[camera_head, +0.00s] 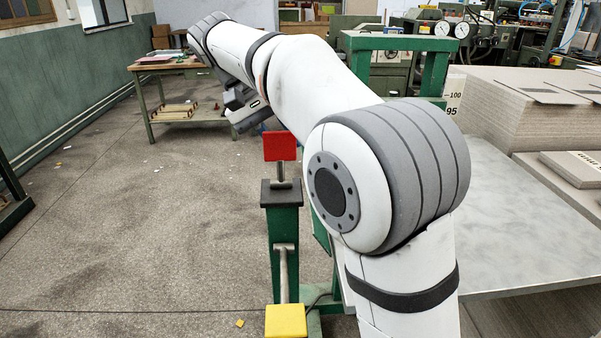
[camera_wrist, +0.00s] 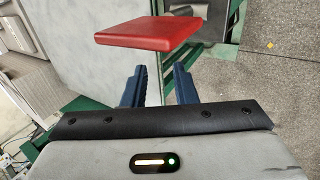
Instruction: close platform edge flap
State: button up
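A flat red pad (camera_head: 280,146) sits on a short metal rod above a green post (camera_head: 284,240). In the wrist view the red pad (camera_wrist: 148,34) lies just beyond the fingers. My gripper (camera_wrist: 159,68) is open, with its two dark blue fingers apart and nothing visible between them. I cannot tell whether the fingers touch the pad. The grey metal platform (camera_head: 505,220) is at the right. I cannot clearly make out its edge flap.
A yellow pad (camera_head: 286,320) is low on the same post assembly. Stacks of greyboard (camera_head: 520,110) stand at the right on and behind the platform. A wooden table (camera_head: 185,66) stands at the back left. The floor at the left is mostly open.

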jog(key=b+x, duration=0.2)
jog(key=x, duration=0.4)
jog(key=shift+d+f, duration=0.25)
jog(key=shift+f, duration=0.05)
jog(key=shift+c, duration=0.5)
